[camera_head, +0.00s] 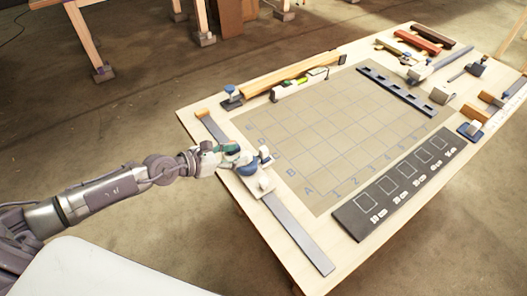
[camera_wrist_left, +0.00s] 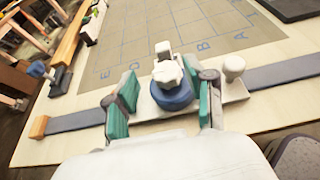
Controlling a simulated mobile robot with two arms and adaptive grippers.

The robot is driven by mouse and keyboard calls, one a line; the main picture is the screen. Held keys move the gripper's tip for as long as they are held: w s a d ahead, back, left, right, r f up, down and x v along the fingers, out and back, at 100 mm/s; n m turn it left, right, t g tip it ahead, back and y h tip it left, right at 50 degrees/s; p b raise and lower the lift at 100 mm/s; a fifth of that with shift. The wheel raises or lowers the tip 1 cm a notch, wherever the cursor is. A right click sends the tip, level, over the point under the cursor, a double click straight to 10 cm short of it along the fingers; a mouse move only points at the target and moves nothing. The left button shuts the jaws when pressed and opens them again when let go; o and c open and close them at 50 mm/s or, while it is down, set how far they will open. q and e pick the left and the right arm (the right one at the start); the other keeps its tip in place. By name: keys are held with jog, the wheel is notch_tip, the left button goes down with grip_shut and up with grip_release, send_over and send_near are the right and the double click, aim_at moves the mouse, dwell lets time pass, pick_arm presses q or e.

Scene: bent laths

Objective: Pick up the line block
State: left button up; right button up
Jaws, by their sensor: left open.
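My left gripper (camera_head: 236,156) is open at the near left edge of the table. In the left wrist view its two teal-padded fingers (camera_wrist_left: 166,100) stand on either side of a white fitting with a blue round base and white knob (camera_wrist_left: 171,84). The fingers look apart from it. The fitting sits on a white plate across a long grey-blue bar (camera_head: 297,232), and also shows in the head view (camera_head: 264,160). I cannot tell for sure which thing is the line block. My right gripper is not in view.
The table (camera_head: 350,262) holds a gridded mat (camera_head: 330,150), a dark panel with several squares (camera_head: 395,182) and a slotted dark rail (camera_head: 400,92). A wooden bar (camera_head: 275,75) lies at the back left. Clamps and coloured bars (camera_head: 418,40) crowd the far right. The mat is mostly clear.

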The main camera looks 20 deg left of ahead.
aim_at(260, 151)
pick_arm(q)
jog(key=x, duration=0.4)
jog(key=shift+w+d, duration=0.1)
jog(key=x, duration=0.5)
jog(key=shift+d+f+p, duration=0.1)
jog(key=shift+d+p, duration=0.15)
jog(key=shift+p, duration=0.05)
jog(key=shift+a, duration=0.1)
jog(key=shift+c, duration=0.2)
grip_shut()
